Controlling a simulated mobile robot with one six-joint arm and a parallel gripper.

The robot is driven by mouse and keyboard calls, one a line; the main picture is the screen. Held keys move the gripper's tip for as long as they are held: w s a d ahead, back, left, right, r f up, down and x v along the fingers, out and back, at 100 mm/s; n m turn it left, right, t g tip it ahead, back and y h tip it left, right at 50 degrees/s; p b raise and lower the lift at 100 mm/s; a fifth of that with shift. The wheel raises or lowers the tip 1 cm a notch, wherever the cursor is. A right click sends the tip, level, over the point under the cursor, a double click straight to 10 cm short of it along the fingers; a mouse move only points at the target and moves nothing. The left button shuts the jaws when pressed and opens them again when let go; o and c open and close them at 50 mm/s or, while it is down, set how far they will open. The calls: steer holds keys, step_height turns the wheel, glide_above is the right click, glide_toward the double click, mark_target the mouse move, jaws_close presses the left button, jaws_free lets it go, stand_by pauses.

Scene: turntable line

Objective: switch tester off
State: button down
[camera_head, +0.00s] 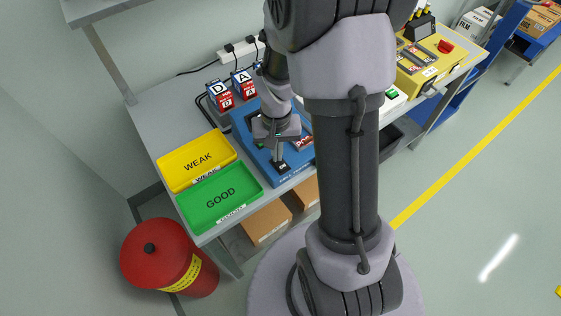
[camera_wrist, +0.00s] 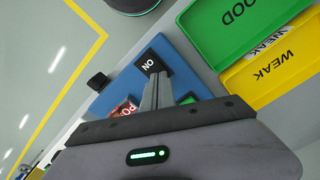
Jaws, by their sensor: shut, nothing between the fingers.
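The tester is a blue box (camera_head: 247,141) on the grey bench, partly hidden by my arm; its blue top also shows in the wrist view (camera_wrist: 180,69). A black switch (camera_wrist: 151,64) with white letters that read as ON sits near one end of it, and it shows small in the head view (camera_head: 281,167). My gripper (camera_head: 278,159) points down over the tester, shut and empty. In the wrist view its fingertips (camera_wrist: 157,78) are right at the switch's edge; I cannot tell whether they touch it. A red labelled piece (camera_wrist: 125,107) lies on the tester.
A yellow WEAK tray (camera_head: 172,183) and a green GOOD tray (camera_head: 187,211) lie left of the tester. Red labelled packs (camera_head: 221,97) and a power strip (camera_head: 238,47) stand behind. A yellow machine (camera_head: 430,70) is at right; a red bin (camera_head: 150,275) stands on the floor.

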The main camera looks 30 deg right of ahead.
steer(key=shift+f, duration=0.1)
step_height(320, 180, up, 7)
steer(key=p, duration=0.5)
stand_by(0.3)
steer(key=a+r+t+b, duration=0.1)
steer(key=a+r+t, duration=0.1)
steer(key=a+r, duration=0.5)
steer(key=s+a+r+t+y+b, duration=0.1)
steer(key=s+a+r+t, duration=0.1)
steer(key=s+r, duration=0.3)
steer(key=s+a+r+n+t+y+b, duration=0.1)
steer(key=s+a+r, duration=0.4)
steer(key=s+r, duration=0.1)
steer(key=shift+s+a+r+t, duration=0.2)
steer(key=shift+a+r+t, duration=0.1)
steer(key=shift+t, duration=0.1)
